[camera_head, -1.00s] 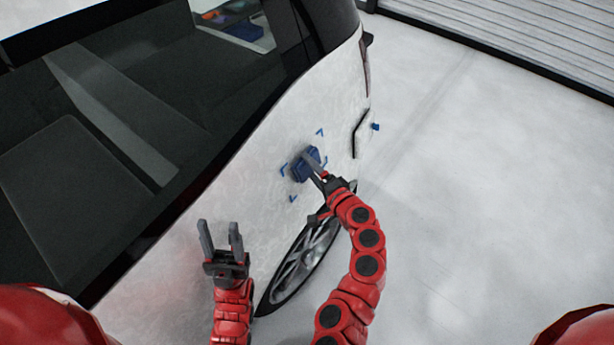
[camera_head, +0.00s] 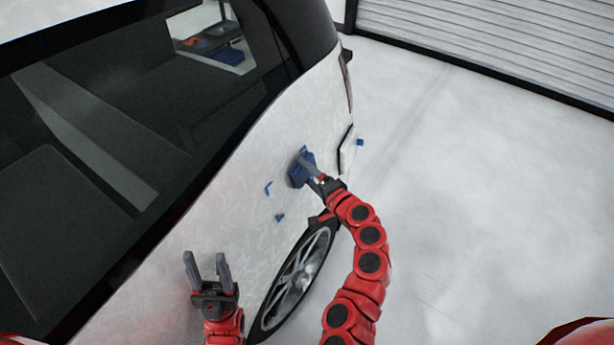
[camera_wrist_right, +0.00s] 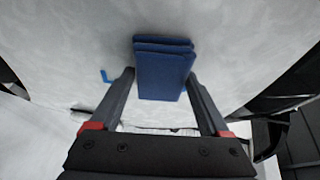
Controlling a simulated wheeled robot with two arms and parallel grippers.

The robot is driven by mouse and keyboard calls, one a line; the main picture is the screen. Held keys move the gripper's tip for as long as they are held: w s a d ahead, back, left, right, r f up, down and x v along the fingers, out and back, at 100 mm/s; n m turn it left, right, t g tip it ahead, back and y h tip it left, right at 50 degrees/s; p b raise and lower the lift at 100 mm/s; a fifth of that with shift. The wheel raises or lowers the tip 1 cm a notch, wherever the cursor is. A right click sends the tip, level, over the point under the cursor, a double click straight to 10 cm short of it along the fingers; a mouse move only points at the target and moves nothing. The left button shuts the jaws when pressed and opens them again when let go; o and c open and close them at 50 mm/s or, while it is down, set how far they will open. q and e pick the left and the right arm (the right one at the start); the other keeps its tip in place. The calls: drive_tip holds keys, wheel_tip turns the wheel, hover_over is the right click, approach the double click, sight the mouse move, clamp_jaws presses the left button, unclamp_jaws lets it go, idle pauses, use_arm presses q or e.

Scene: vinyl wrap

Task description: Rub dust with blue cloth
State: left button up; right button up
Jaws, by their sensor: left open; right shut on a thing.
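The blue cloth (camera_head: 299,174) is a folded dark blue pad against the car's pale, mottled side panel (camera_head: 225,185), above the rear wheel. My right gripper (camera_head: 312,166) is shut on it. In the right wrist view the cloth (camera_wrist_right: 163,66) shows between the fingertips, lying at the panel. Blue corner marks (camera_head: 268,188) show on the panel left of and below the cloth; one blue mark (camera_wrist_right: 105,76) also shows in the right wrist view. I cannot make out separate dust on the mottled surface. My left gripper (camera_head: 207,268) is open and empty, in front of the panel at the lower left.
The rear wheel (camera_head: 297,277) is just below and left of my right arm. An open flap (camera_head: 347,150) with a small blue piece sticks out right of the cloth. Dark windows are above the panel. The floor at the right is clear, up to a shutter door (camera_head: 500,45).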

drive_tip(key=s+d+r, duration=0.1)
drive_tip(key=s+d, duration=0.2)
drive_tip(key=d, duration=0.2)
drive_tip(key=shift+s+r+b, duration=0.15)
drive_tip(key=shift+r+b, duration=0.05)
drive_tip(key=shift+b, duration=0.1)
drive_tip(key=shift+s+d+r+b, duration=0.2)
drive_tip(key=shift+s+d, duration=0.25)
drive_tip(key=shift+d, duration=0.15)
drive_tip(key=shift+s+d+r+b, duration=0.1)
drive_tip(key=shift+s+d+b, duration=0.05)
drive_tip(key=shift+s+d, duration=0.35)
drive_tip(key=shift+w, duration=0.1)
